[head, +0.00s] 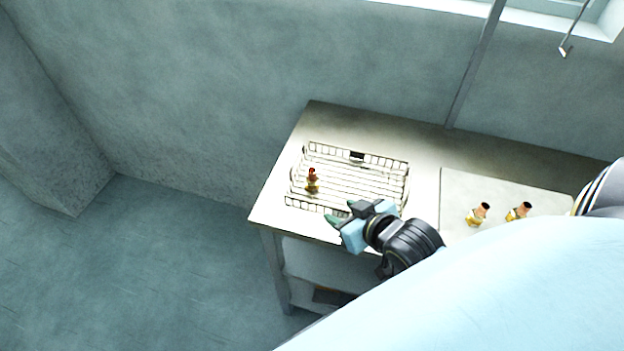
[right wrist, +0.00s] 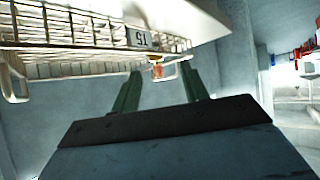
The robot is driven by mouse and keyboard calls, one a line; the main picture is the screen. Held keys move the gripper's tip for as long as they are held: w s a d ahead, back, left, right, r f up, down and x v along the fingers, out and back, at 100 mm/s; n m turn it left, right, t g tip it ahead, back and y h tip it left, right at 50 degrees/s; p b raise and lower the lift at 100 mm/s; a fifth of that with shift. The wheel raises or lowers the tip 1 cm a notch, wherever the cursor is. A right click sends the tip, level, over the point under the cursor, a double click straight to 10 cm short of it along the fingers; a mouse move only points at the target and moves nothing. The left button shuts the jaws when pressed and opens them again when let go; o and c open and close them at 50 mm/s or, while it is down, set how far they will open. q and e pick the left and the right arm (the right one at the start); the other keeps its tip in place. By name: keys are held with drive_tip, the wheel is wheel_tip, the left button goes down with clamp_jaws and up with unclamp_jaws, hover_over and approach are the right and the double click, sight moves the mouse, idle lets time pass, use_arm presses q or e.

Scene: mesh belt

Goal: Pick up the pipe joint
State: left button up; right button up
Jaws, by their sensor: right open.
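A brass-coloured pipe joint with a red top (head: 312,181) stands in the left part of a wire basket (head: 402,188) on the table. Two more pipe joints, one on the left (head: 478,214) and one on the right (head: 518,212), are on a pale board at the right. My right gripper (head: 339,213) is open and empty at the basket's front edge, to the right of and nearer than the basket's joint. In the right wrist view a small orange-brass piece (right wrist: 157,71) shows beyond the gap between the open fingers (right wrist: 161,82). My left gripper is out of view.
The pale board (head: 455,188) lies right of the basket on the table (head: 330,118). The basket has raised wire walls and a label (right wrist: 142,38). A wall stands behind the table. Open floor (head: 150,270) lies to the left.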

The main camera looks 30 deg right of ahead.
wheel_tip(320, 180, up, 2)
drive_tip(key=w+d+t, duration=0.1)
drive_tip(key=w+t, duration=0.1)
approach(313, 171)
drive_tip(key=x, duration=0.5)
drive_tip(key=shift+f, duration=0.35)
drive_tip(key=shift+x, duration=2.6)
drive_tip(key=shift+w+r, duration=0.1)
drive_tip(key=shift+r, duration=0.15)
clamp_jaws()
